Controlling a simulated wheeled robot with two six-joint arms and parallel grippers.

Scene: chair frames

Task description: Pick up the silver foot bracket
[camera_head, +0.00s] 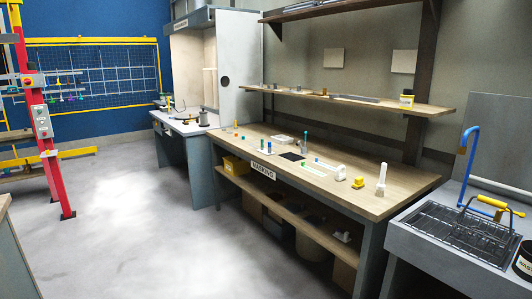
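I cannot pick out a silver foot bracket for certain. A small pale object (342,236) sits at the near end of the workbench's lower shelf and is too small to identify. Small grey pieces (355,98) lie on the upper shelf above the bench and are also unclear. The wooden workbench (385,199) carries several small coloured and white items, among them a white bottle-like item (381,179) and a yellow item (358,182). Neither of my grippers is in view.
A sink unit (404,244) with a black rack (465,235) and blue tap (466,150) stands at right. A grey desk (190,127) is behind the bench. A red post (50,165) stands at left. The grey floor (150,225) between is clear.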

